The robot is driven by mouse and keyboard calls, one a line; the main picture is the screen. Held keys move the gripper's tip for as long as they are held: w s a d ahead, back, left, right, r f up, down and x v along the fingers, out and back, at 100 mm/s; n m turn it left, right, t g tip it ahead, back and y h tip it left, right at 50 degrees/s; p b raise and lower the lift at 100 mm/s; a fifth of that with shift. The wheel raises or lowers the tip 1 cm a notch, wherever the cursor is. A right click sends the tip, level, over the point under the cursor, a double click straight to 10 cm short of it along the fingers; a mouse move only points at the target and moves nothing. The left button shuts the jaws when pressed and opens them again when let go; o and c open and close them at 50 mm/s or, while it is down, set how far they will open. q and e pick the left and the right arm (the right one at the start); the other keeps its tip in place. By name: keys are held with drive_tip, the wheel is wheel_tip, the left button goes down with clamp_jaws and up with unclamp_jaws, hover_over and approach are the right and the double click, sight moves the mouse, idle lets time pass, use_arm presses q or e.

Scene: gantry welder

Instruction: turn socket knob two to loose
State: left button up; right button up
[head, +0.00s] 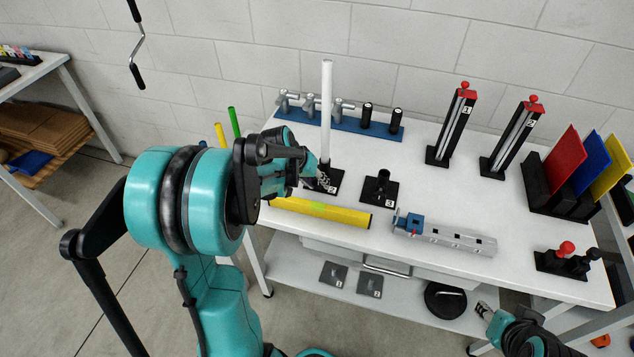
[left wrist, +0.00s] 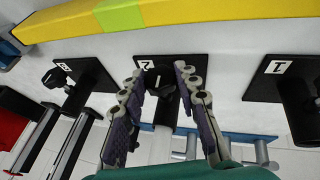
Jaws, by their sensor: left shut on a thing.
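Socket two is a black holder on a square base plate (left wrist: 141,65) marked 2, on the white table. A white rod (head: 326,100) stands upright in it. Its black knob (left wrist: 161,81) faces my left wrist camera. My left gripper (head: 311,172) reaches it from the left, with one finger on each side of the knob, shut on it. The fingers partly cover the knob and holder, and I cannot read the knob's turn angle. My right gripper (head: 484,311) is low at the right, away from the sockets; its jaw opening is unclear.
Socket three (head: 379,190) stands close to the right, and socket one (left wrist: 300,95) on the other side. A yellow bar (head: 330,213) with a green band lies in front. A blue rack (head: 350,124) is behind. A grey rail with a blue clamp (head: 445,235) lies at the right.

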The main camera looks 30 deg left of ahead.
use_arm(q)
drive_tip(key=o, duration=1.2)
drive_tip(key=shift+c, duration=0.2)
drive_tip(key=v, duration=1.2)
drive_tip(key=s+d+f+m+t+y, duration=0.1)
drive_tip(key=s+d, duration=0.5)
drive_tip(key=d, duration=0.2)
drive_tip(key=s+d+f+m+t, duration=0.1)
drive_tip(key=s+d+m, duration=0.1)
drive_tip(key=s+d, duration=0.4)
drive_tip(key=d, duration=0.3)
drive_tip(key=shift+s+d+f+y, duration=0.15)
drive_tip(key=shift+s+y, duration=0.2)
drive_tip(key=shift+y, duration=0.05)
